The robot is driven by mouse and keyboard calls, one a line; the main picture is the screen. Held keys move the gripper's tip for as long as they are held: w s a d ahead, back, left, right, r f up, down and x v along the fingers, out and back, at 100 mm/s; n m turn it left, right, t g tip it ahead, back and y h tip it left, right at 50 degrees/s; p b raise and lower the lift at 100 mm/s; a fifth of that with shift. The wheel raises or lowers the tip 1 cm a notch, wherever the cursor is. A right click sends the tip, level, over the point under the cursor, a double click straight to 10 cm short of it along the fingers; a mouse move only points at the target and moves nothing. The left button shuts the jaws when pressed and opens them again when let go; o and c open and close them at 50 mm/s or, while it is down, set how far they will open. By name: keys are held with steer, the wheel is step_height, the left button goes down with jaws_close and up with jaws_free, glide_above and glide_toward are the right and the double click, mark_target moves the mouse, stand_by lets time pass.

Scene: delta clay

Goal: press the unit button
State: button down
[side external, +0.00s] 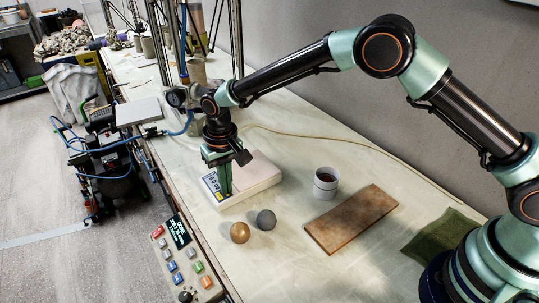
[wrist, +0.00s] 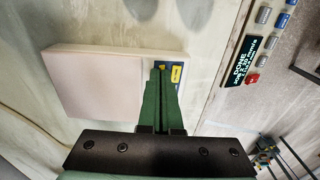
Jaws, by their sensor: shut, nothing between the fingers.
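The unit is a low white box with a pale top (side external: 258,170). It also shows in the wrist view (wrist: 100,80). A blue panel (side external: 211,184) with a yellow patch is at its near end. In the wrist view the yellow patch (wrist: 176,74) shows just right of my fingertips. My gripper (side external: 225,194) points down over this panel, its green fingers shut and empty. In the wrist view the fingertips (wrist: 160,68) cover part of the panel. I cannot tell whether they touch it. I cannot make out the button separately; it may be the yellow patch or hidden by the fingers.
A control box with coloured buttons (side external: 171,267) and a lit screen sits at the table's left edge; in the wrist view its screen (wrist: 239,68) reads "DONE". A gold ball (side external: 240,233), grey ball (side external: 266,220), cup (side external: 325,185) and brown board (side external: 352,219) lie nearby.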

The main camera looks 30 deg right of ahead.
steer(key=shift+s+d+f, duration=0.1)
steer(key=shift+f, duration=0.65)
step_height(320, 180, up, 16)
steer(key=shift+f, duration=0.25)
stand_by(0.3)
